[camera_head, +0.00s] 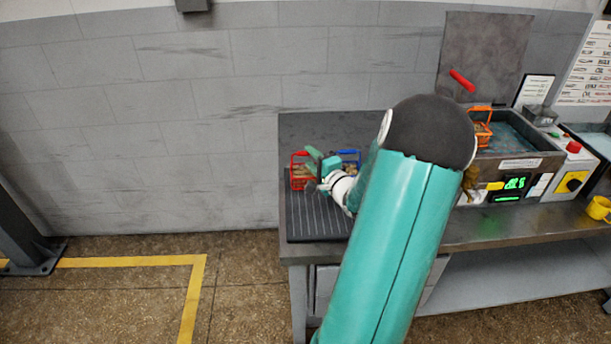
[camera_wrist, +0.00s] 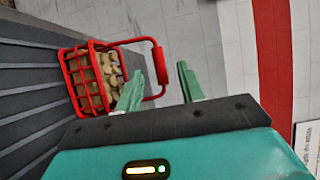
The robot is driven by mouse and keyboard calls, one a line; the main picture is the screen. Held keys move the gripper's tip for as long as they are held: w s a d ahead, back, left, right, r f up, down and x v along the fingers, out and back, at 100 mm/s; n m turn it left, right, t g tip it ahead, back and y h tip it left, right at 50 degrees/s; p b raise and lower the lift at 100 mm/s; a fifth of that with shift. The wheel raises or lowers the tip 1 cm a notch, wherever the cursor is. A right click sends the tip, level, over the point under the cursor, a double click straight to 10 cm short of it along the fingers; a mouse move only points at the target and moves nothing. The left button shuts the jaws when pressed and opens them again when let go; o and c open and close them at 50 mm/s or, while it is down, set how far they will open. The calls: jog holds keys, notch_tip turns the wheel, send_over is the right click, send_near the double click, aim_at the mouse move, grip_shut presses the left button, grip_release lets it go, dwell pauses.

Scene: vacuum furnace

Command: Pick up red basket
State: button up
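The red basket (camera_head: 299,171) stands on the ribbed dark mat (camera_head: 318,222) at the left end of the bench. It has a wire frame, a raised handle and tan pieces inside. In the wrist view the red basket (camera_wrist: 86,88) is at upper left, its handle (camera_wrist: 158,66) reaching right toward my fingers. My gripper (camera_wrist: 168,85) is open, its two green fingers apart. The handle's end lies near the gap between the fingertips; I cannot tell whether it is between them. In the head view my gripper (camera_head: 318,165) is right beside the basket, partly covering it.
A blue-handled basket (camera_head: 349,158) stands just right, partly hidden by my arm. An orange basket (camera_head: 482,127) sits at the tank (camera_head: 515,130) farther right. A yellow cup (camera_head: 598,208) is on the right bench edge. A grey wall (camera_head: 180,120) stands behind; floor at left is clear.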

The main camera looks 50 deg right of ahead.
aim_at(307, 154)
jog(key=x, duration=0.5)
jog(key=shift+w, duration=0.25)
grip_shut()
jog(key=shift+r, duration=0.1)
dwell(1.1)
